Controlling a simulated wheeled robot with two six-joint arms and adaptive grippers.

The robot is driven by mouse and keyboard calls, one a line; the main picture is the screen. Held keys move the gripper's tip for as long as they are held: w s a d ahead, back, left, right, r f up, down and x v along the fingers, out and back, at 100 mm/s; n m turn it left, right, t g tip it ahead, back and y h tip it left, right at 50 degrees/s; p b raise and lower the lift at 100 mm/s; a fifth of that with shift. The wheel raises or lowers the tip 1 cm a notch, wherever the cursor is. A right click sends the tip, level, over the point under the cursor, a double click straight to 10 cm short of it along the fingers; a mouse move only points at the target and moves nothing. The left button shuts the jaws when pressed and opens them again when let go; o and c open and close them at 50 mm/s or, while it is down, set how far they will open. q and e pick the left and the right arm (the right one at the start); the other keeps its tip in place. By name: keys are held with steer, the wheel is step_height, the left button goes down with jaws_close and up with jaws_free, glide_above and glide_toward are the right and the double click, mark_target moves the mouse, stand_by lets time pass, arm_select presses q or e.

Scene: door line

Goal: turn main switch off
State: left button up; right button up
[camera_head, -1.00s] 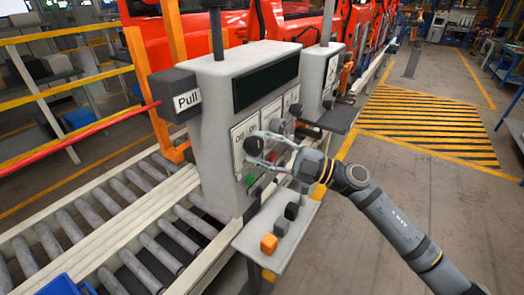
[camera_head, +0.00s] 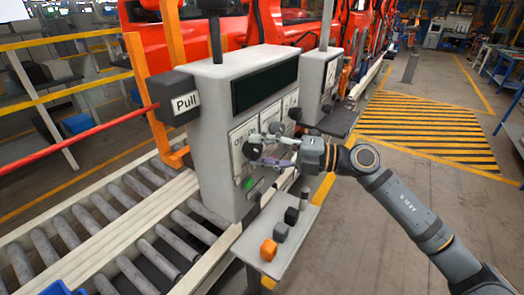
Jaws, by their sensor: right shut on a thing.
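The main switch (camera_head: 252,151) is a round black knob on the front of the grey control box (camera_head: 212,135), under the "Off/On" lettering. My right gripper (camera_head: 262,150) comes in from the right with its fingers around the knob, shut on it. The fingers hide part of the knob and some of the lettering, so its exact angle is hard to tell. My left gripper does not show.
A green button (camera_head: 248,184) sits just below the knob. A shelf (camera_head: 262,225) with orange, grey and black blocks juts out below the box. A roller conveyor (camera_head: 120,235) runs at left. A black "Pull" box (camera_head: 175,97) with a red cord sticks out at left. Striped floor is clear at right.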

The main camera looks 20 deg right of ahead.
stand_by(0.4)
steer(key=o, duration=1.1)
steer(key=shift+o, duration=0.2)
